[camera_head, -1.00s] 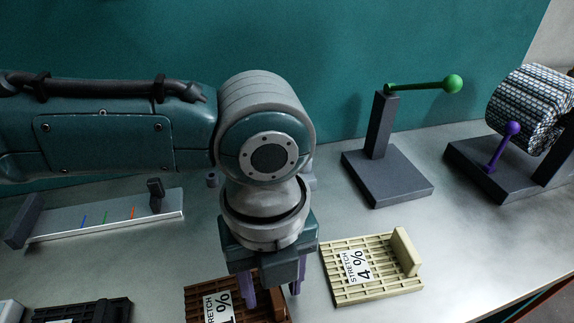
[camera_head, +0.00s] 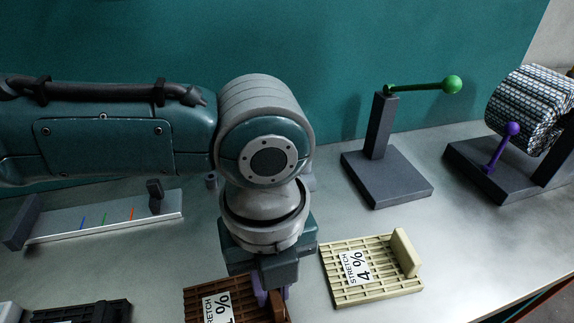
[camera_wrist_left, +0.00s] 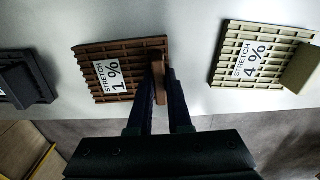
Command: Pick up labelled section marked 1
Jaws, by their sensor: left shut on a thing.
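The brown slatted section (camera_head: 205,300) lies on the metal table in front of my left arm, with a white label reading "STRETCH 1 %". It also shows in the left wrist view (camera_wrist_left: 92,53), where its upright brown tab (camera_wrist_left: 159,75) stands between the fingers. My left gripper (camera_head: 270,298) points down at the section's right side and is shut on that tab; the wrist view shows the gripper there too (camera_wrist_left: 161,85). The section appears to rest on the table. My right gripper is not in view.
A cream section (camera_head: 375,285) labelled "STRETCH 4 %" lies close on the right. A dark section (camera_head: 105,310) lies on the left. Behind are a grey ruled gauge (camera_head: 105,222), a stand with a green-knobbed lever (camera_head: 380,130), and a patterned roll (camera_head: 530,105).

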